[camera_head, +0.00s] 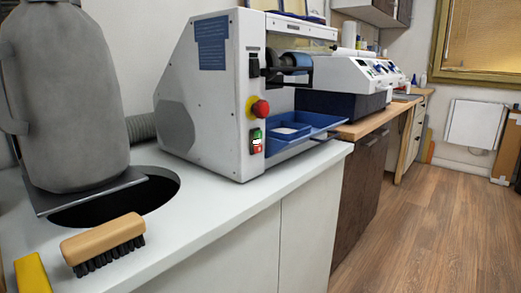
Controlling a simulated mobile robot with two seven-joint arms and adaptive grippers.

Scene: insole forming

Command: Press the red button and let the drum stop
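The white grinding machine (205,125) stands on the white counter, its control side facing right of centre. A round red mushroom button (261,109) on a yellow base sticks out from its narrow front panel. Below it is a small switch with a green upper part (256,134) and a red lower part (257,149). A black rocker switch (254,68) sits higher up. The drum (296,60), dark and blue, shows in the machine's opening; one still picture does not tell whether it turns. Neither of my grippers is in view.
A blue tray (305,125) juts out under the drum. A wooden brush (103,240) and a yellow object (32,273) lie at the counter's near left. Behind them are a round dark hole (150,197) and a large grey bag-like body (62,100). The wooden floor (425,235) at right is clear.

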